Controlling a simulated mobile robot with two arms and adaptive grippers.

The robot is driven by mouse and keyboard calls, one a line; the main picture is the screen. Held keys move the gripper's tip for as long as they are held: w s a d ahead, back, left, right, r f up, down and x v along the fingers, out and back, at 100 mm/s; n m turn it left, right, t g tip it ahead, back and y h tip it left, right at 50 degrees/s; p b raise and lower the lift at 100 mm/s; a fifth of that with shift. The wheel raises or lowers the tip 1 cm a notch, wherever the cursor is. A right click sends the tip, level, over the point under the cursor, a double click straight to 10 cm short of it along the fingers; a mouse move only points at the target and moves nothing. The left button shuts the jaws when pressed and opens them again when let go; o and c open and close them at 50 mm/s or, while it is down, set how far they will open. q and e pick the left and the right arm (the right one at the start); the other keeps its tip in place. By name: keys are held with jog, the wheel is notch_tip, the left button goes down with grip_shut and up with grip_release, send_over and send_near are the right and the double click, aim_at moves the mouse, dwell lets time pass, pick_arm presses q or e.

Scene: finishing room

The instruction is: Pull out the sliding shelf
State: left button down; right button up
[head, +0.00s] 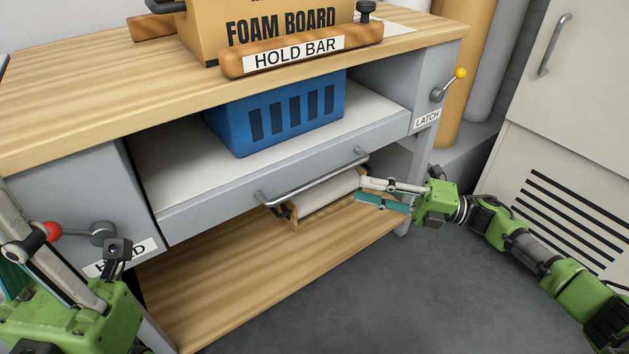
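The sliding shelf (176,222) has a grey front, a pale top and a grey bar handle (312,180). It sits between the bench's side panels and looks about flush with them. My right gripper (360,191) is just below and right of the handle's right end, its fingers spread and pointing left, with nothing gripped. My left gripper (20,245) is at the left edge beside a red-knobbed lever (100,233). Its fingertips are partly cut off, so its grip is unclear. The lever's label is partly hidden. A yellow-knobbed lever (438,95) marked LATCH points up and right.
A blue basket (280,112) stands on the shelf. A FOAM BOARD box (270,22) and a wooden HOLD BAR (300,52) are on the benchtop (70,95). A roll (325,190) sits below the shelf. A white cabinet (575,110) stands right. The front floor is clear.

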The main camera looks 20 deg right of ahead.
aim_at(320, 178)
jog(key=b+x, duration=0.2)
jog(key=x, duration=0.8)
jog(key=shift+w+a, duration=0.25)
jog(key=shift+a, duration=0.1)
grip_shut()
